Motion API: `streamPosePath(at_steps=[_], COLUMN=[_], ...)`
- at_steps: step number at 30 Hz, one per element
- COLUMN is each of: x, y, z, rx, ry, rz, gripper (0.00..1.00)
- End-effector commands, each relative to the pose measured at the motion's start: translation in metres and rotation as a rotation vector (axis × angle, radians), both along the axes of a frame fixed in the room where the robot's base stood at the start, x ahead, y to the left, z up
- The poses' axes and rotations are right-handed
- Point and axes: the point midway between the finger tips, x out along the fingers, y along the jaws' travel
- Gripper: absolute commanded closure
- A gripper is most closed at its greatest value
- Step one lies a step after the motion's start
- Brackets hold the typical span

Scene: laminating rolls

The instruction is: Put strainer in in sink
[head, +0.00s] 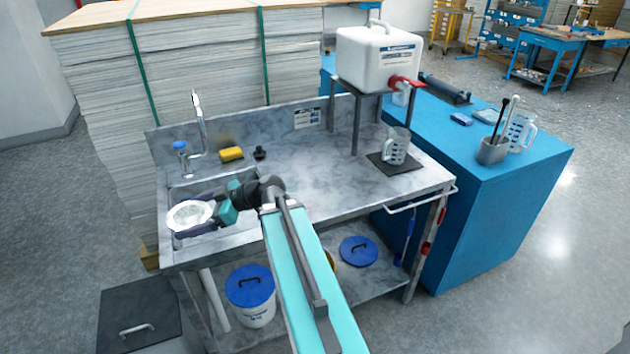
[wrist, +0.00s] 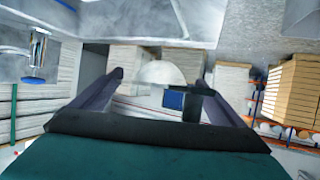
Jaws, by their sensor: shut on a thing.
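The strainer (head: 187,214) is a round, pale, shallow dish at the left in the head view. My gripper (head: 196,215) is shut on it, with a dark finger on each side. Strainer and gripper are over the front part of the sink (head: 181,190), a metal basin set in the grey counter. How high the strainer is above the basin floor I cannot tell. In the wrist view a pale rounded shape, likely the strainer (wrist: 160,73), shows between the two fingers of my gripper (wrist: 162,82). The arm and gripper hide part of the basin.
The middle counter is clear.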

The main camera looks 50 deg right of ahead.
Motion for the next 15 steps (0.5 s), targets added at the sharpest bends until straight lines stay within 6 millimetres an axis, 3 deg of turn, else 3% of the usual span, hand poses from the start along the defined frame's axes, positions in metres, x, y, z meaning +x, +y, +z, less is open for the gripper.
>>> streamPosePath(at_steps=[3, 15], x=[-0.003, -0.032], y=[-0.043, -0.176], z=[-0.003, -0.006], rx=[-0.001, -0.001], ry=[0.004, 0.023], rz=[-0.083, -0.345], gripper=[0.31, 0.31])
